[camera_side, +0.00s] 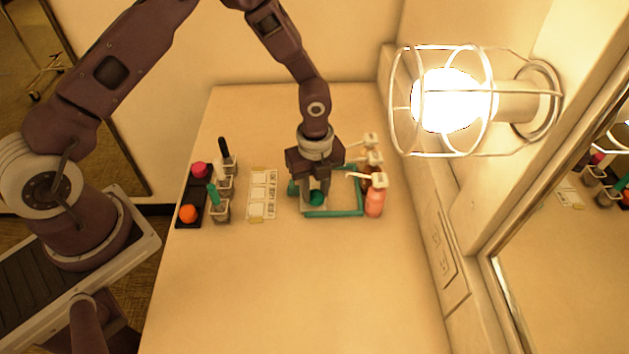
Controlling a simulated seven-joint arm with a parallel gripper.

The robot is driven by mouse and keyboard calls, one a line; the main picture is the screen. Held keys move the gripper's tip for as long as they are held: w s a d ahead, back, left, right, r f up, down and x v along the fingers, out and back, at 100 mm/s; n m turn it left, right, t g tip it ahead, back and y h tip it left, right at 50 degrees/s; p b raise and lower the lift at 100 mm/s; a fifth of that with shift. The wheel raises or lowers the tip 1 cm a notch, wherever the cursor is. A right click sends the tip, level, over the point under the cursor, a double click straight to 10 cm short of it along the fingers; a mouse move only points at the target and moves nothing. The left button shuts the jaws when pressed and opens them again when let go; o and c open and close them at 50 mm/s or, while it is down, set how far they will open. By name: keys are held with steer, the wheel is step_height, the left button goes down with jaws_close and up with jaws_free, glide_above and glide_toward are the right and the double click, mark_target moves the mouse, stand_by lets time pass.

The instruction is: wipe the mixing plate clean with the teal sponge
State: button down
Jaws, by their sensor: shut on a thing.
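My gripper (316,194) points down over the work area and is shut on the teal sponge (317,199), a small rounded piece low between the fingers. A pale plate (306,208), which looks like the mixing plate, lies under the gripper. Most of it is hidden by the fingers, and I cannot tell whether the sponge touches it or what smears it carries. A teal frame (335,214) lies on the table around and to the right of the plate. Another teal bit (292,187) shows just left of the gripper, partly hidden.
Pump bottles, one of them salmon pink (375,201), stand close at the right. A white printed card (262,194), cups with brushes (221,208) and a black tray (188,214) with pink and orange sponges stand left. A lit caged bulb (446,99) juts from the right wall. The front table is clear.

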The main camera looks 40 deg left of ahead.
steer(key=shift+w+a+r, duration=0.1)
steer(key=shift+w+a, duration=0.75)
steer(key=shift+a, duration=0.2)
steer(key=shift+w+a, duration=0.85)
steer(key=shift+a, duration=0.15)
steer(key=shift+w+a, duration=0.85)
steer(key=shift+a, duration=0.25)
steer(key=shift+s+d+f, duration=0.2)
steer(key=shift+s+d, duration=1.85)
steer(key=shift+s, duration=0.1)
steer(key=shift+s+d+r, duration=0.15)
steer(key=shift+s+d, duration=0.7)
steer(key=shift+d, duration=0.15)
steer(key=shift+w+a, duration=1.4)
steer(key=shift+w, duration=0.25)
steer(key=shift+w+a, duration=1.35)
steer(key=shift+w, duration=0.3)
steer(key=shift+s+d, duration=3.1)
steer(key=shift+s, duration=0.1)
steer(key=shift+w+a, duration=1.45)
steer(key=shift+a, duration=0.3)
steer(key=shift+w+a, duration=1.45)
steer(key=shift+a, duration=0.25)
steer(key=shift+s+d, duration=3.15)
